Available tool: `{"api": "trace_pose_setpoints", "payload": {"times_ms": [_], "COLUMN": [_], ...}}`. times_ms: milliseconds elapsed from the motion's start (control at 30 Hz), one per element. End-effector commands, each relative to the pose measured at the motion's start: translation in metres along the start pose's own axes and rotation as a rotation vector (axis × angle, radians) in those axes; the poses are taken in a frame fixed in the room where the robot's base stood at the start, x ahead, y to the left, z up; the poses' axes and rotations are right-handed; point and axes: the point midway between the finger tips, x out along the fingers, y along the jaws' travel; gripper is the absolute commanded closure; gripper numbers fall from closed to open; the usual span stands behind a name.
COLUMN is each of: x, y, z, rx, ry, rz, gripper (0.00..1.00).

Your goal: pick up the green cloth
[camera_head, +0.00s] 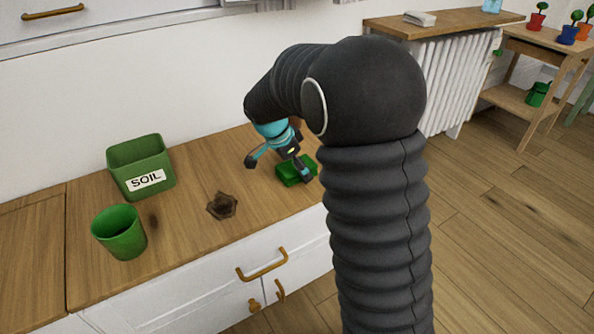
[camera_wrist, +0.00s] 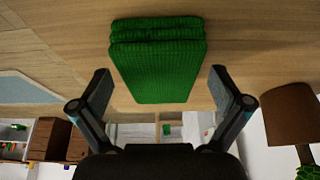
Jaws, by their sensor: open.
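The green cloth (camera_head: 293,171) lies folded on the wooden counter, near its front edge, in the head view. In the wrist view the folded cloth (camera_wrist: 158,65) shows large, in the upper middle, between and beyond the two fingers. My gripper (camera_head: 281,169) is open and close above the cloth in the head view, with part of one finger overlapping the cloth there. In the wrist view my gripper (camera_wrist: 161,90) has its fingers apart, one on each side of the cloth, with nothing held. Whether a finger touches the cloth I cannot tell.
A green box labelled SOIL (camera_head: 141,165) and a green pot (camera_head: 120,232) stand on the counter (camera_head: 190,180) at the left. A small brown heap (camera_head: 222,205) lies between them and the cloth. A radiator (camera_head: 455,85) and a plant stand (camera_head: 545,45) are at the right.

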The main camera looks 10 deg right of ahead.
Motion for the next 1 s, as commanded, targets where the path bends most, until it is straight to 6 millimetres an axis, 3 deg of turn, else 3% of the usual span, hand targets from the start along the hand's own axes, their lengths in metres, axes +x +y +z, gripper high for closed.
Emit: {"api": "trace_pose_setpoints", "payload": {"times_ms": [467,500,700,767,1000], "x": [0.0014,0.0014,0.0015,0.0016,0.0018], "y": [-0.0001,-0.0001,-0.0001,-0.0001,0.0], "z": [0.0007,0.0007,0.0008,0.0008,0.0008], "rx": [0.0,0.0,0.0,0.0,0.0], "ry": [0.0,0.0,0.0,0.0,0.0], "rz": [0.0,0.0,0.0,0.0,0.0], "gripper": [0.0,0.03,0.53,0.65,0.65]}}
